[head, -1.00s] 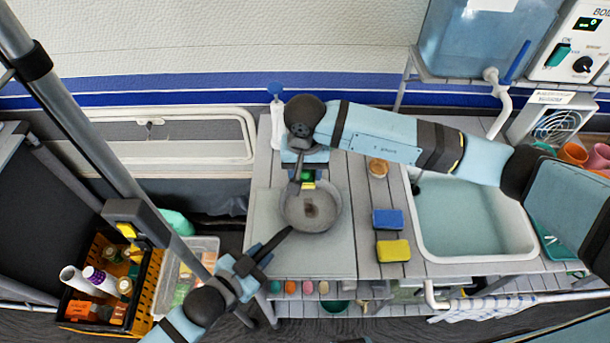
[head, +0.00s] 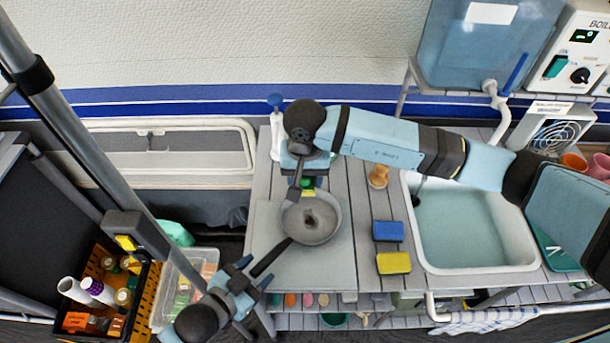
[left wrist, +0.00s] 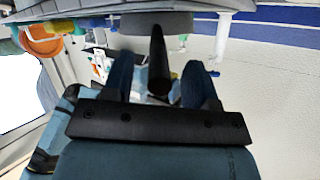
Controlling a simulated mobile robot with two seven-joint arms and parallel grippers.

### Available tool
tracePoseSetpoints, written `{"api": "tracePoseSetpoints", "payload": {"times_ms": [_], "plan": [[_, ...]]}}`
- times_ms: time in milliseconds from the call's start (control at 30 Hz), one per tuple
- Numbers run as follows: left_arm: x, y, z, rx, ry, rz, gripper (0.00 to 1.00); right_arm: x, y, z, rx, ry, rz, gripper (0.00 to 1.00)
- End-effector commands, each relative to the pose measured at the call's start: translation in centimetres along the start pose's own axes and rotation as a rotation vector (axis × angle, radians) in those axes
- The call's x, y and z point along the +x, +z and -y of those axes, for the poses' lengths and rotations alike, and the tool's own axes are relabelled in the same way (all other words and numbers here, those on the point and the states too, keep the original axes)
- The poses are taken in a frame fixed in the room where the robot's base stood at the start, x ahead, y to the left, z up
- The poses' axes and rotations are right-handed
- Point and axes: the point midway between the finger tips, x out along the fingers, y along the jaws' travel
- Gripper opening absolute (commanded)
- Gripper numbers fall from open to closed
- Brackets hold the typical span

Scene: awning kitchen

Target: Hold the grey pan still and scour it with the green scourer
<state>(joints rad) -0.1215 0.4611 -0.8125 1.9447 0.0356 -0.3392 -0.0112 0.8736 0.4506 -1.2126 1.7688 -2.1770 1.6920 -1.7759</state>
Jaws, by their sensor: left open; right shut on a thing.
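The grey pan (head: 328,226) lies on the grey board at the left end of the counter, with a dark patch in its bowl. Its black handle (head: 271,257) points to the lower left. My left gripper (head: 254,273) is open at the handle's end. In the left wrist view the handle (left wrist: 158,62) stands between the two spread fingers, with gaps on both sides. My right gripper (head: 307,180) is over the pan's far edge, pointing down, shut on the green scourer (head: 307,184), which is mostly hidden by the gripper. I cannot tell whether the scourer touches the pan.
A blue sponge (head: 388,231) and a yellow sponge (head: 393,263) lie right of the board, with a wooden-topped brush (head: 378,175) behind them. The water-filled sink (head: 470,225) is further right. A blue-topped bottle (head: 276,130) stands behind my right gripper. A grey post (head: 110,170) slants at left.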

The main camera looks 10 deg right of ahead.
Motion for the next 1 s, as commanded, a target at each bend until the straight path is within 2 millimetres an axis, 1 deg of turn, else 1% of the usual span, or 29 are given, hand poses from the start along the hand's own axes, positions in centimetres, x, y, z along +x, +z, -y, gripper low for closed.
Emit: {"api": "tracePoseSetpoints", "payload": {"times_ms": [33,300,400,500,667,1000], "plan": [[-1.1,0.1,-0.1,0.0,0.002,0.003,0.53,0.0,0.0,0.0,0.0,0.0,0.0,0.29],[-6.9,0.1,-0.1,0.0,0.001,0.003,0.53,0.0,0.0,0.0,0.0,0.0,0.0,0.29],[-8.5,0.1,-0.1,-0.001,0.002,0.002,0.53,0.0,0.0,0.0,0.0,0.0,0.0,0.29],[-9.7,0.1,0.0,0.0,0.001,0.002,0.53,0.0,0.0,0.0,0.0,0.0,0.0,0.29],[-10.4,0.0,0.0,0.0,0.001,0.0,0.53,0.0,0.0,0.0,0.0,0.0,0.0,0.29],[-10.5,0.0,0.0,0.0,0.0,0.0,0.53,0.0,0.0,0.0,0.0,0.0,0.0,0.29]]}}
